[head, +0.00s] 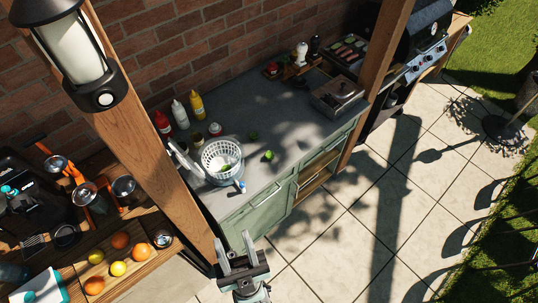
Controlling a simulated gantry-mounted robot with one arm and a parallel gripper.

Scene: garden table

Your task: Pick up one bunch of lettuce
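A small green leafy clump (268,156), probably lettuce, lies on the grey countertop (290,130) to the right of a white colander (208,152). Something green also shows inside the colander, too small to make out. My gripper (233,238) is at the bottom centre, in front of the green cabinet. Its two fingers point up in the picture and stand apart, with nothing between them.
Red, white and yellow bottles (196,105) stand behind the colander. A dark box (336,97) sits on the right of the counter. Wooden posts (150,130) rise left and right. A fruit shelf (120,268) is at lower left. The counter's middle is mostly clear.

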